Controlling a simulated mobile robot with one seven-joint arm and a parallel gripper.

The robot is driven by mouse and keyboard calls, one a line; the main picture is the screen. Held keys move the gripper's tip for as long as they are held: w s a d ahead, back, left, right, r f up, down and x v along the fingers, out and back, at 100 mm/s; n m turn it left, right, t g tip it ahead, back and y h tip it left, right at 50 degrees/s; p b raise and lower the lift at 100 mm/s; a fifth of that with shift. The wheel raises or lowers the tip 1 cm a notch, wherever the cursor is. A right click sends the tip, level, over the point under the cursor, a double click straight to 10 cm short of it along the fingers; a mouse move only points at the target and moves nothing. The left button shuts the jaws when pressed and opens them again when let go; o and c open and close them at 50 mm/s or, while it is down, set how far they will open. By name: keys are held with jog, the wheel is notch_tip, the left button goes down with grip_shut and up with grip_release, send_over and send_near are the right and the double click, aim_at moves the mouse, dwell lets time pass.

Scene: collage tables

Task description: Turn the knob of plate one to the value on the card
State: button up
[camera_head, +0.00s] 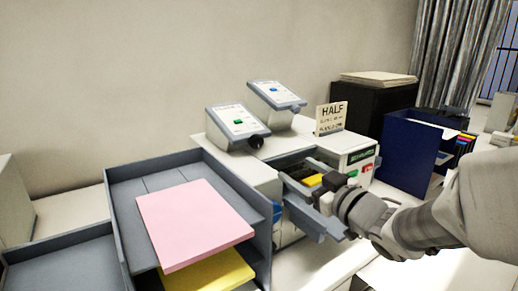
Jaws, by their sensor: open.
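A small upright card (331,118) stands on the white machine (255,172) and reads "HALF" in its top line; its smaller lines are too small to read surely. Which panel is plate one, I cannot tell. My gripper (328,189) is open at the machine's front, right of and below the knob, apart from it.
A grey tray (128,215) with pink sheets (193,222) and yellow sheets (208,272) stands at front left. A yellow item (313,180) lies in the machine's front opening, beside my gripper. Blue file holders (408,150) and a black box (375,103) stand to the right.

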aim_at(258, 143)
jog(key=shift+a, duration=0.15)
jog(key=p+x, duration=0.1)
jog(key=x, duration=1.6)
jog(key=shift+w, duration=0.15)
grip_shut()
